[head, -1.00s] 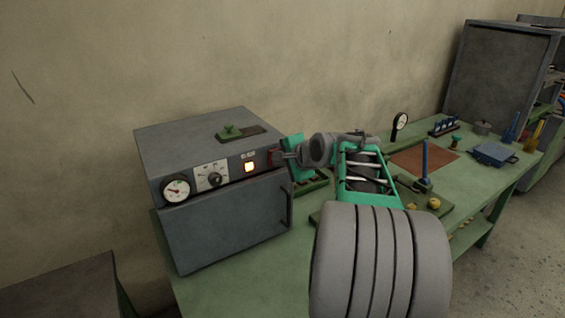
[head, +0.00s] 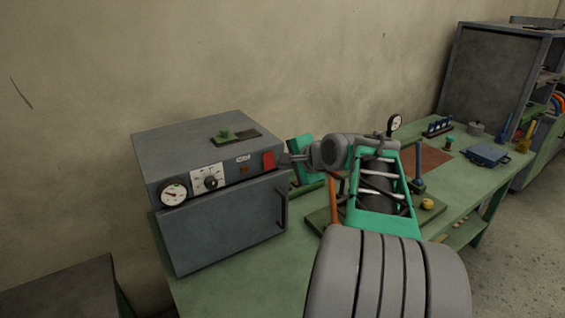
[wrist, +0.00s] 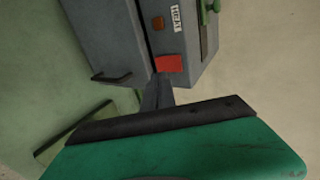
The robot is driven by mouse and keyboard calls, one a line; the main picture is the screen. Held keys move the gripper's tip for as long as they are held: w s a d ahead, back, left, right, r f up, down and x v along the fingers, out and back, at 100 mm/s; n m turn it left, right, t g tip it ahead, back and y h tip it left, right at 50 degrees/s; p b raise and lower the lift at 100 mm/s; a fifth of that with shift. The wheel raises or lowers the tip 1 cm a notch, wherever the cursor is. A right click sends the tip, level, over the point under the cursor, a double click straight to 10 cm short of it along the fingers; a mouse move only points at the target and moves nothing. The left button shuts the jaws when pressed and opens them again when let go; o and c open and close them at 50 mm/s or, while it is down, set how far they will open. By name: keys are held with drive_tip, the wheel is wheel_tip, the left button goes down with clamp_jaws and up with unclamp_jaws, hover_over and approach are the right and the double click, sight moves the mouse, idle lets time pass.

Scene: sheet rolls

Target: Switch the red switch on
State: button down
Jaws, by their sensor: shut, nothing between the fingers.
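The red switch (head: 268,160) is on the upper right of the grey oven's front panel, and it also shows in the wrist view (wrist: 169,63). My gripper (head: 286,159) is shut and empty, with its fingertips just right of the switch. In the wrist view the closed fingers (wrist: 156,88) point at the switch's lower edge; I cannot tell whether they touch it. The small indicator lamp (head: 244,170) left of the switch is dark. The grey oven (head: 224,225) has its door closed.
A gauge (head: 173,195) and a dial (head: 209,180) sit left on the panel. A green lever (head: 226,134) is on the oven's top. The green bench (head: 240,285) holds a blue box (head: 486,154) and several tools at right.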

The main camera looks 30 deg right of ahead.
drive_tip(key=v, duration=0.7)
drive_tip(key=shift+s+r, duration=0.2)
drive_tip(key=shift+r, duration=0.1)
drive_tip(key=shift+d, duration=0.1)
